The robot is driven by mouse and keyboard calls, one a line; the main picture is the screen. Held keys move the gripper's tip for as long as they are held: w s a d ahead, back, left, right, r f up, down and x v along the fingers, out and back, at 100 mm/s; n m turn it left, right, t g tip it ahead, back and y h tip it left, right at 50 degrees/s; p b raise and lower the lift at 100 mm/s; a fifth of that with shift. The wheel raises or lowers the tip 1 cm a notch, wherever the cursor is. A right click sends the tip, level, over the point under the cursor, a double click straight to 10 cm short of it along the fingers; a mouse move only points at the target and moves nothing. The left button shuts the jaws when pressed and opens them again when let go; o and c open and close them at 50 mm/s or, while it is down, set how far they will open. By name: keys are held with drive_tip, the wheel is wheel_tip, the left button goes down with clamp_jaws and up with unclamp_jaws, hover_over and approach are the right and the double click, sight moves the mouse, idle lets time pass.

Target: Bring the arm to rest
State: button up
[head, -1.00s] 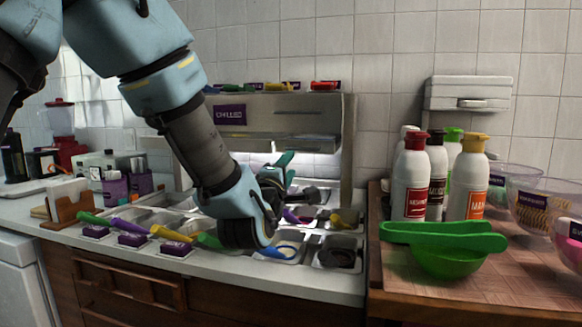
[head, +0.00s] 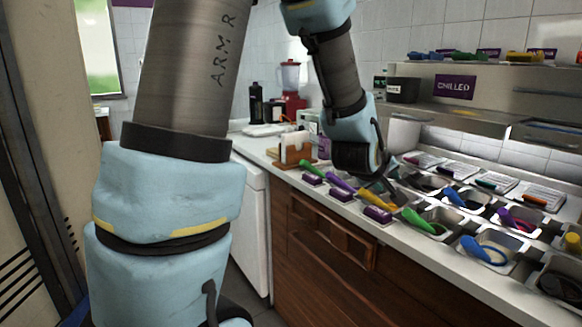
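My blue and grey arm fills the left and middle of the head view, with one large link (head: 165,190) close to the camera. It bends at the top of the picture and comes down to my gripper (head: 388,188). My gripper points down near the front edge of the counter, by the topping tubs and the coloured handles. Its fingers are dark and partly hidden by the wrist, so whether they are open or shut is unclear. No held object can be made out.
The white counter (head: 432,262) holds metal tubs with a blue scoop (head: 483,249), a green scoop (head: 420,221) and a yellow handle (head: 376,199). A napkin holder (head: 296,150) and a red blender (head: 292,85) stand farther back. A chilled shelf (head: 470,110) is behind.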

drive_tip(key=a+f+m+g+y+p, duration=0.15)
drive_tip(key=a+y, duration=0.25)
drive_tip(key=a, duration=0.9)
drive_tip(key=s+a+f+m+g+y+p, duration=0.1)
drive_tip(key=s+a+g, duration=0.2)
drive_tip(key=s+a, duration=0.2)
drive_tip(key=s+a+f+m+g+y+p, duration=0.1)
drive_tip(key=s+a, duration=0.4)
drive_tip(key=a, duration=0.6)
drive_tip(key=shift+s+a+g+y+p, duration=0.3)
drive_tip(key=shift+s+a+g+y, duration=0.15)
drive_tip(key=shift+g, duration=0.6)
drive_tip(key=shift+w+d, duration=0.1)
